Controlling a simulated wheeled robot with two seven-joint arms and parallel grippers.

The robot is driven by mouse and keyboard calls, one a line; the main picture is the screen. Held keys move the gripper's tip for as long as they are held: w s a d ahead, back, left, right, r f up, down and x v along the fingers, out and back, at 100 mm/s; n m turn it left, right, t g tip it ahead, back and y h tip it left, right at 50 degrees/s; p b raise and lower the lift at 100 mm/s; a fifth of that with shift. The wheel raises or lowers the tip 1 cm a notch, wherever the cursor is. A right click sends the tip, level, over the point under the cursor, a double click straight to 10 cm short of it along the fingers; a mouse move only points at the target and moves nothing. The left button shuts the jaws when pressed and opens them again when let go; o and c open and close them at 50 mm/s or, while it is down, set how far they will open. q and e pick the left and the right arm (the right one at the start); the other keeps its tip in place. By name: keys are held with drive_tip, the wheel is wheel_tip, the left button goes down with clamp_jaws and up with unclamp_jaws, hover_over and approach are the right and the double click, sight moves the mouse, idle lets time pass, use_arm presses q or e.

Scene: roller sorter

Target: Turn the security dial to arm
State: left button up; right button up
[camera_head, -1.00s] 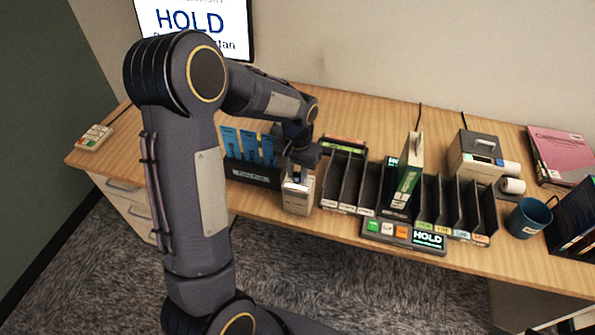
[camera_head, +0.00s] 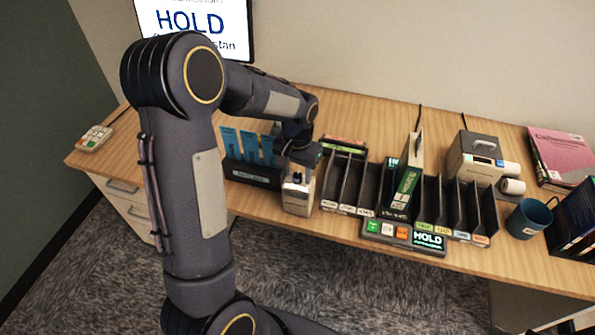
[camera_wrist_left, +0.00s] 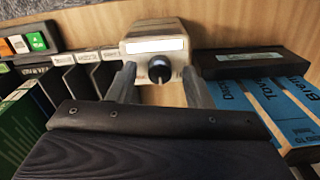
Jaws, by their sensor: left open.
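The security dial is a dark round knob (camera_wrist_left: 159,69) on a small beige box (camera_wrist_left: 152,30), which shows in the left wrist view. In the head view the box (camera_head: 297,199) stands near the table's front edge, between the blue card holder and the black slots. My left gripper (camera_wrist_left: 158,80) is open, with one finger on each side of the knob. Whether the fingers touch the knob I cannot tell. In the head view my left gripper (camera_head: 300,170) is over the box and partly hides it. My right gripper is not in view.
A black holder with blue cards (camera_head: 250,172) stands close left of the box. A sorter with black slots (camera_head: 345,185) and a HOLD display (camera_head: 428,240) stands close right. A label printer (camera_head: 475,160) and a blue mug (camera_head: 528,220) are farther right. A monitor (camera_head: 200,22) shows HOLD.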

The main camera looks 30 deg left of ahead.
sight(298, 175)
use_arm(q)
wheel_tip(298, 175, up, 7)
drive_tip(key=shift+r, duration=0.2)
idle(0.6)
